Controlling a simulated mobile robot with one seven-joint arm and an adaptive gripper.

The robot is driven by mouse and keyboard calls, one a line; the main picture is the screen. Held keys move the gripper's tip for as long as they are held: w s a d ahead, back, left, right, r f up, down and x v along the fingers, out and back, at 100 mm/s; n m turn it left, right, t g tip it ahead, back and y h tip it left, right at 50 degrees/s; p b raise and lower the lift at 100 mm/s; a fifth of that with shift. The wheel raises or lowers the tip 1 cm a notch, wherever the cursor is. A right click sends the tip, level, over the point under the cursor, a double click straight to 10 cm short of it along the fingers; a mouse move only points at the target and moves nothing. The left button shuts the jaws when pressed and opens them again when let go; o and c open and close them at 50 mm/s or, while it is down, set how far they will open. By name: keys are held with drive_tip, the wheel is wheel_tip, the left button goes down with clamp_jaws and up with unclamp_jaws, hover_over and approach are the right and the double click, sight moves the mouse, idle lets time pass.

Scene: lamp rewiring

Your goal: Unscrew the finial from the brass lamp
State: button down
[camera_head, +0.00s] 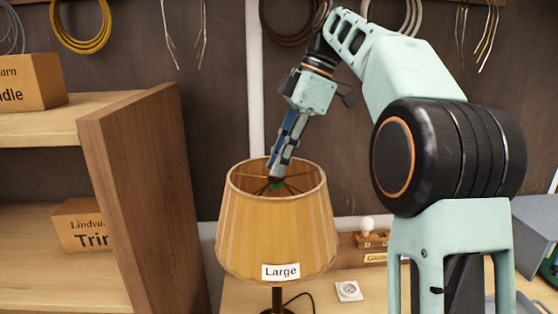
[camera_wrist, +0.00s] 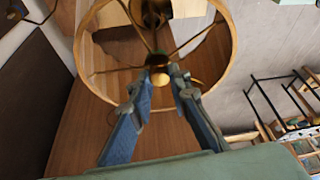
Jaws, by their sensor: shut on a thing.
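The lamp has a tan pleated shade (camera_head: 275,235) with a "Large" label, on a dark stem (camera_head: 277,299). In the wrist view the open rim of the shade (camera_wrist: 83,72) surrounds thin spokes that meet at a central hub (camera_wrist: 157,60). A small round brass finial (camera_wrist: 159,79) shows at this hub, between my fingertips. My gripper (camera_head: 275,172) reaches down, tilted, into the top of the shade. In the wrist view my gripper (camera_wrist: 161,83) is shut on the finial. In the head view the fingers hide the finial.
A wooden shelf unit (camera_head: 140,180) stands close on the left, with labelled boxes (camera_head: 83,226). A socket plate (camera_head: 348,291) and a small bulb (camera_head: 367,225) on a wooden holder are at the right. Wire coils (camera_head: 80,25) hang on the back wall.

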drive_tip(key=shift+n, duration=0.3)
drive_tip(key=c, duration=1.7)
unclamp_jaws()
drive_tip(key=shift+c, duration=0.2)
drive_tip(key=shift+f, duration=0.1)
